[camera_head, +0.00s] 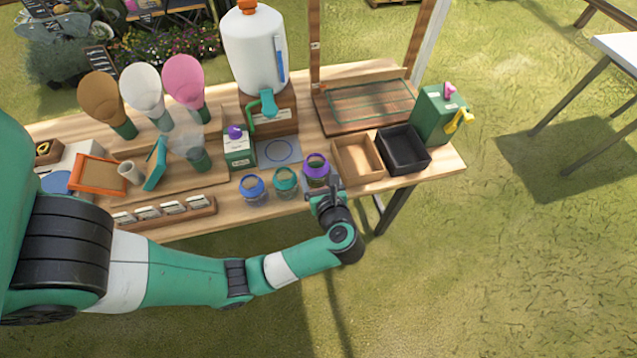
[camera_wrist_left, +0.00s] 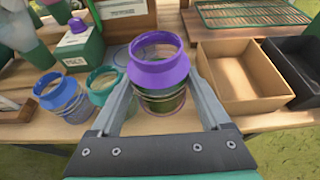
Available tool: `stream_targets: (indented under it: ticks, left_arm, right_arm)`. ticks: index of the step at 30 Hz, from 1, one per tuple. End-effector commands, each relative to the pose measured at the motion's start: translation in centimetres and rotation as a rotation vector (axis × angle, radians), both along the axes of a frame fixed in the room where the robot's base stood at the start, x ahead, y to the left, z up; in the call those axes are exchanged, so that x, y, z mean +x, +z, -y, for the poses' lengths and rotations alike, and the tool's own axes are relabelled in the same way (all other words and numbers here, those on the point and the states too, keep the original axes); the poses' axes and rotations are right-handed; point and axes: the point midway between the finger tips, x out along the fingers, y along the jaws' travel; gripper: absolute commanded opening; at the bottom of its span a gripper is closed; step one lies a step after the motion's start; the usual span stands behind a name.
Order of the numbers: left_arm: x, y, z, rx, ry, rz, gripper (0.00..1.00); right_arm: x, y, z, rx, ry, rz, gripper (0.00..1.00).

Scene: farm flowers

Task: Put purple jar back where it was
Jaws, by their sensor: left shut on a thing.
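The purple jar (camera_head: 316,170) has a purple rim and a clear body with green inside. It stands at the front of the wooden table, right of the teal jar (camera_head: 285,182) and the blue jar (camera_head: 252,188). It also shows in the left wrist view (camera_wrist_left: 160,72), upright between the fingers. My left gripper (camera_head: 324,190) is shut on the purple jar, reaching in from the table's front side. From these views I cannot tell if the jar's base touches the table. My right gripper is not in view.
A brown tray (camera_head: 358,158) and a black tray (camera_head: 404,150) sit close to the right. A green dispenser (camera_head: 436,115) stands behind them. A white tank (camera_head: 255,50) and a small carton with a purple cap (camera_head: 239,150) stand behind the jars. The table's front edge is near.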

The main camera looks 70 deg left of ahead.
Motion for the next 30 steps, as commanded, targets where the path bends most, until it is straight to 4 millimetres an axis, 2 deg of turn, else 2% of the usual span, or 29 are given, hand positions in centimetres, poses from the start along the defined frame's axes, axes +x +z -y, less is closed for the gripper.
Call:
stream_targets:
  ticks: [2, 10, 12, 16, 28, 29, 30]
  left_arm:
    - [0.4, -1.2, -0.8, 0.001, 0.001, 0.000, 0.01]
    - [0.8, -2.1, -1.5, 0.000, 0.000, 0.001, 0.01]
    - [1.0, -3.1, -2.0, 0.000, 0.002, -0.001, 0.01]
    - [1.0, -5.5, -1.9, 0.000, -0.001, -0.002, 0.01]
    - [1.0, -6.0, -1.8, 0.000, 0.000, 0.002, 0.01]
    - [1.0, -5.9, -1.8, -0.001, -0.001, 0.001, 0.86]
    - [1.0, -5.8, -1.8, -0.001, 0.000, 0.001, 0.93]
  right_arm:
    - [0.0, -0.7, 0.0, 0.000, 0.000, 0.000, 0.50]
    - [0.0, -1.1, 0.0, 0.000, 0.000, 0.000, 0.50]
    - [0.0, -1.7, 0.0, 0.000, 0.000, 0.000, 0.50]
    - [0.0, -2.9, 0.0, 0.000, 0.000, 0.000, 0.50]
    - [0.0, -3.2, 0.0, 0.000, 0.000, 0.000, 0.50]
    - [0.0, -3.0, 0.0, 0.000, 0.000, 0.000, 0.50]
    - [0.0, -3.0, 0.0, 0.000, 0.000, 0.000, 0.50]
